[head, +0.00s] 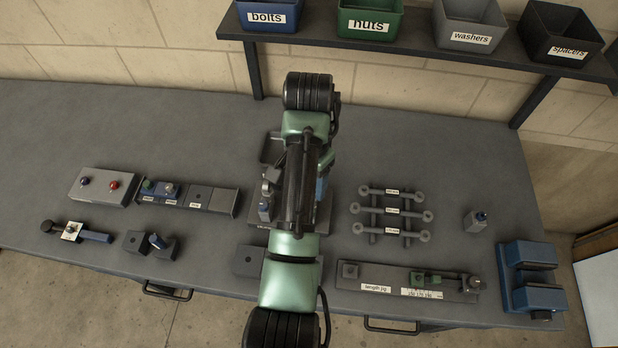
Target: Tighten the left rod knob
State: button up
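My green and black arm reaches over the middle of the bench and covers most of a dark fixture (324,217) there. Only parts of this fixture show on both sides of the arm. At its left side a small grey, knob-like part (266,189) shows, with a small grey block with a blue top (264,211) just in front of it. I cannot tell for sure whether the grey part is the left rod knob. My gripper is hidden under the arm, so its fingers and any contact do not show.
A rack of labelled rods (391,211), a length jig (376,288) and a blue vise (530,262) stand to the right. A button box (103,186) and a tray (224,201) are at left. A shelf with labelled bins (370,22) runs behind. The back left bench is clear.

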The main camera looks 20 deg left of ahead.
aim_at(264, 205)
jog(key=u, duration=0.7)
